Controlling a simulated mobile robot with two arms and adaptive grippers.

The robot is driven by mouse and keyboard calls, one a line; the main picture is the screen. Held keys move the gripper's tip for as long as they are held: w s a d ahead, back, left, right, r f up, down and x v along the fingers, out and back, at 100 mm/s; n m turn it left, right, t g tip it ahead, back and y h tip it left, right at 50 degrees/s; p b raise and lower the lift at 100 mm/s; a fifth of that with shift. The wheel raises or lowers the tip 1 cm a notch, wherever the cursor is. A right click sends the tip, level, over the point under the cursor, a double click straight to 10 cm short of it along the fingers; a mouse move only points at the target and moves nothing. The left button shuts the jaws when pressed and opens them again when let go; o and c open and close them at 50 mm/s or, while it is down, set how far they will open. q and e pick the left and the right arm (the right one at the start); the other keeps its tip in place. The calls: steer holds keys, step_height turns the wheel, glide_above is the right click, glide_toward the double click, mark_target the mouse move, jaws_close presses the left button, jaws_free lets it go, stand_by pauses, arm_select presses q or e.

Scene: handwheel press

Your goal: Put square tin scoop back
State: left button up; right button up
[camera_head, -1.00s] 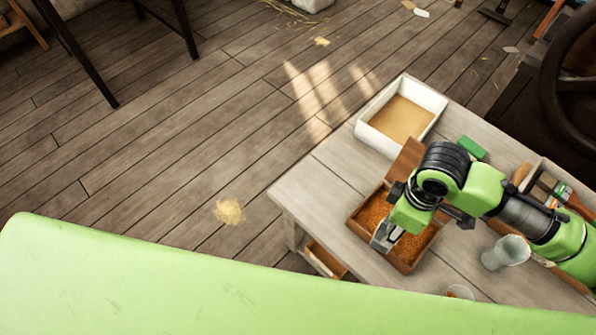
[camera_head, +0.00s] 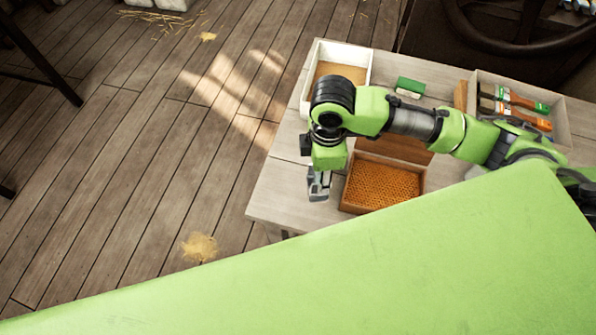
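My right arm comes in from the right, and my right gripper (camera_head: 319,186) hangs at its end over the left part of the workbench (camera_head: 283,190). The gripper is just left of a wooden box (camera_head: 384,186) full of orange-brown grains. Its fingers are small, grey and seen from above, so I cannot tell whether they are open or shut, or whether they hold anything. I cannot make out the square tin scoop for certain. My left gripper is not in view.
A white tray (camera_head: 367,68) with tan grains stands at the back left. A green block (camera_head: 411,86) lies beside it. A tray (camera_head: 562,122) holds brushes at the right. A dark handwheel (camera_head: 490,40) is behind. My green body hides the bench's front.

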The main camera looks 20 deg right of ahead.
steer(key=shift+w+a+f+b, duration=0.1)
steer(key=shift+w+a+f, duration=0.35)
steer(key=shift+w+f, duration=1)
steer(key=shift+w+a+f+b, duration=0.15)
steer(key=shift+w+a+f, duration=0.3)
steer(key=shift+w+f, duration=1)
steer(key=shift+w+a+f+b, duration=0.1)
steer(key=shift+w+a+f, duration=0.5)
steer(key=shift+f, duration=1.55)
steer(key=shift+w+d+f, duration=0.1)
steer(key=shift+f, duration=0.05)
steer(key=o, duration=1.1)
step_height(320, 180, up, 12)
steer(key=shift+p, duration=0.35)
